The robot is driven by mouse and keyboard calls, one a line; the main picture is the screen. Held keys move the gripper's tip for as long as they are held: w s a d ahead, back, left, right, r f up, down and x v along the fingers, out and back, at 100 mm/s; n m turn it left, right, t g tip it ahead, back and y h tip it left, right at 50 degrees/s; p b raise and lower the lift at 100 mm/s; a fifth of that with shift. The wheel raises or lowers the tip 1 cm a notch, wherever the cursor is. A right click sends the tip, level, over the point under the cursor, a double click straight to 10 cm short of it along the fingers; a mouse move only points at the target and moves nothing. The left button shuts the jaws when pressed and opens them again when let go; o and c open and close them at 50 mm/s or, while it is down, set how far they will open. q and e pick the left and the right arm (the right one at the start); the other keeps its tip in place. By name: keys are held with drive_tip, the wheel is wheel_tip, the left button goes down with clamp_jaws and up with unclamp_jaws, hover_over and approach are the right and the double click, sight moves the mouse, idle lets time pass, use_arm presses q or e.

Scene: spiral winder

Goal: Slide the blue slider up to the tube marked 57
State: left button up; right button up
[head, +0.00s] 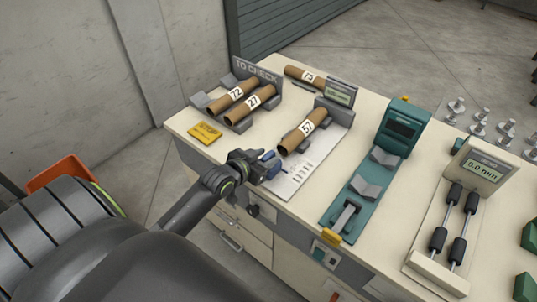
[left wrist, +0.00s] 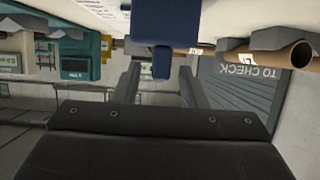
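The cardboard tube marked 57 (head: 304,131) lies on grey supports on a white measuring board (head: 300,178) with printed scale marks. The blue slider (head: 269,157) is at the near left edge of this board, short of the tube's near end. It also shows large in the left wrist view (left wrist: 160,25), with a narrow blue part hanging between my fingers. My left gripper (head: 263,165) is at the slider. In the left wrist view its fingers (left wrist: 160,88) stand apart, with gaps visible on both sides of the blue part. My right gripper is not in view.
Tubes 72 (head: 233,95) and 27 (head: 250,104) lie by the TO CHECK sign (head: 257,71). Tube 73 (head: 305,77) lies behind a small display (head: 340,93). A yellow card (head: 205,133) lies left. A teal device (head: 403,128) and a 0.0 mm gauge (head: 482,168) stand right.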

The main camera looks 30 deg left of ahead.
sight(273, 151)
use_arm(q)
drive_tip(key=shift+x, duration=0.95)
clamp_jaws()
drive_tip(key=shift+w+d, duration=0.15)
drive_tip(key=shift+w, duration=1.25)
drive_tip(key=shift+w+f, duration=0.1)
drive_tip(key=shift+w, duration=0.15)
drive_tip(key=shift+c, duration=0.6)
unclamp_jaws()
drive_tip(key=shift+s, duration=0.2)
drive_tip(key=shift+o, duration=0.6)
drive_tip(key=shift+w, duration=0.1)
